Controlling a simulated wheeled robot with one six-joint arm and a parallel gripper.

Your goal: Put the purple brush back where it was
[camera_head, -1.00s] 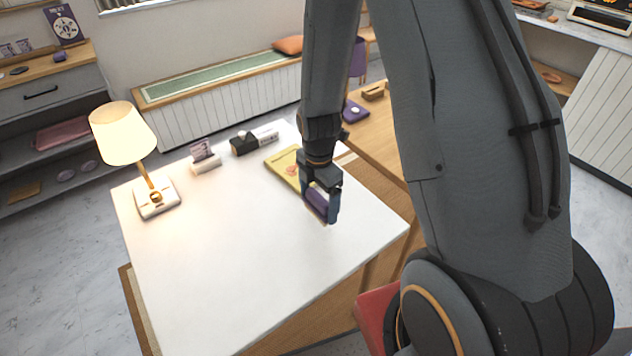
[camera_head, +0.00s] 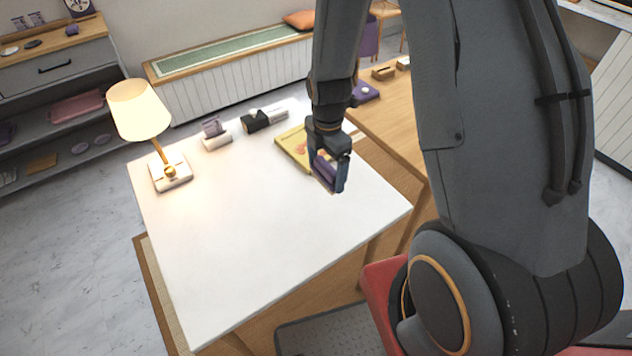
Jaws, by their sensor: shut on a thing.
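The purple brush (camera_head: 325,171) is held between the fingers of my gripper (camera_head: 330,178). The gripper is shut on it and points down over the right part of the white tabletop (camera_head: 250,230). The brush is partly hidden by the fingers. Whether it touches the tabletop or hangs just above it, I cannot tell. A yellow book or pad (camera_head: 290,148) lies just behind and left of the gripper, partly hidden by my arm.
A lit lamp (camera_head: 143,120) stands at the table's left. A card holder (camera_head: 215,132) and a black-and-grey item (camera_head: 263,118) stand at the back edge. A wooden table (camera_head: 390,130) with a purple item (camera_head: 364,92) adjoins at right. The white table's front is clear.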

